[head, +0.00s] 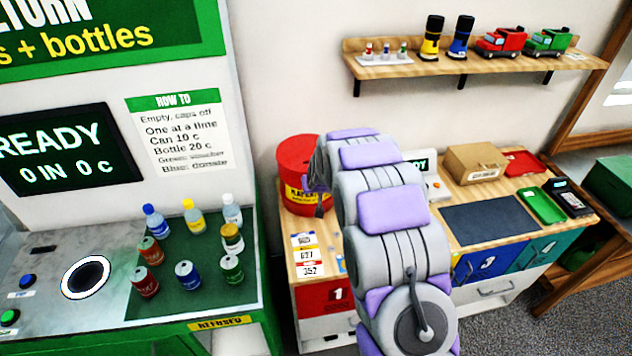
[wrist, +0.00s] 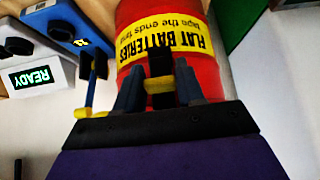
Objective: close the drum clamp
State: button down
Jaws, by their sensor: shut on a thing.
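The red drum (head: 296,152) stands at the left end of the wooden counter in the head view, partly hidden by my arm. In the wrist view the drum (wrist: 205,15) shows close up, with a yellow "FLAT BATTERIES" label. My gripper (wrist: 158,78) is in front of the drum, its two fingers on either side of a dark upright clamp lever (wrist: 160,62) with a yellow piece across it. The gripper is shut on this lever. The lever's far end and the rest of the clamp are hidden, so I cannot tell how far the clamp is closed.
A white device reading READY (wrist: 38,76) and a blue box (wrist: 62,24) are left of the drum in the wrist view. A cardboard box (head: 475,162) and a dark mat (head: 490,225) are on the counter. The bottle-return counter (head: 120,318) stands to the left.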

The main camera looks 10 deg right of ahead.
jog(key=shift+w+r+g+p, duration=0.45)
jog(key=shift+g+p, duration=0.25)
jog(key=shift+p, duration=0.15)
jog(key=shift+w, duration=0.15)
jog(key=c, duration=1.1)
grip_release()
jog(key=o, duration=0.3)
jog(key=shift+f, duration=0.15)
jog(key=shift+o, duration=0.2)
jog(key=v, duration=1.7)
jog(key=shift+r, duration=0.25)
jog(key=shift+w+a, duration=0.1)
